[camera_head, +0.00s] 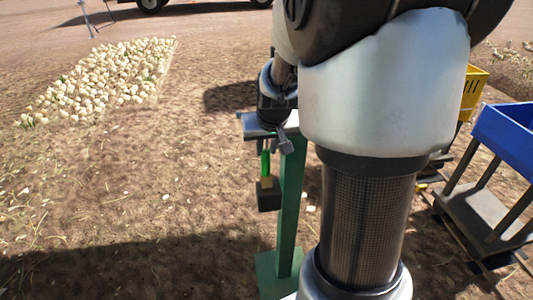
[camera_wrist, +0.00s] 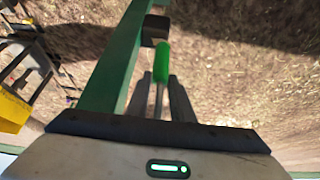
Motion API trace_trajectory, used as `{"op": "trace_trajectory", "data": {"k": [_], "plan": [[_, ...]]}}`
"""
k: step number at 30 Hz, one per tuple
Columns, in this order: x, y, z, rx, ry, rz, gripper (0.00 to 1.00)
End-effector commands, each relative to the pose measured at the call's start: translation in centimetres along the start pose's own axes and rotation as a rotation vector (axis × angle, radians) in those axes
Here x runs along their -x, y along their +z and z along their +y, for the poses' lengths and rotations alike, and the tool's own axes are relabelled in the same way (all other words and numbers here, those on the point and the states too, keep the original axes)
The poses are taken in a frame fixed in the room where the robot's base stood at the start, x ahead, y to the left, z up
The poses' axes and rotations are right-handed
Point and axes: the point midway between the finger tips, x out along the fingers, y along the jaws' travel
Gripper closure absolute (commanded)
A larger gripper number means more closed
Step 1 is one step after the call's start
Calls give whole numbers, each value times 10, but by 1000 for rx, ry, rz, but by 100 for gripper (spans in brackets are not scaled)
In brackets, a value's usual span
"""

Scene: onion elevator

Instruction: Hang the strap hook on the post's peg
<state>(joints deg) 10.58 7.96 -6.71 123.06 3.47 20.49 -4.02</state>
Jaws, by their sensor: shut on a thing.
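The green post (camera_head: 289,205) stands upright on a square foot, with a grey plate (camera_head: 252,124) at its top. My gripper (camera_head: 284,143) is beside the post near that plate, partly hidden by my arm. In the wrist view, my gripper (camera_wrist: 162,100) is shut on what looks like the strap hook, a thin metal shank (camera_wrist: 158,97) with a green part (camera_wrist: 161,62). A green strip (camera_head: 265,164) and a dark block (camera_head: 268,196) hang beside the post. The block also shows in the wrist view (camera_wrist: 155,28). I cannot make out the peg or tell whether the hook touches it.
A blue bin (camera_head: 510,138) on a cart and a yellow crate (camera_head: 472,93) stand at the right. A bed of pale onions (camera_head: 105,80) lies at the far left. Bare ground left of the post is clear.

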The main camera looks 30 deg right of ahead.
Motion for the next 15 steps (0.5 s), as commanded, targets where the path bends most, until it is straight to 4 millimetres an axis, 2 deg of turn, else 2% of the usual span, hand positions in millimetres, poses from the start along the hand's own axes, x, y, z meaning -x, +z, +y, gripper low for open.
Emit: {"op": "trace_trajectory", "data": {"k": [15], "plan": [[-19,-37,0,0,-1,1,100]]}}
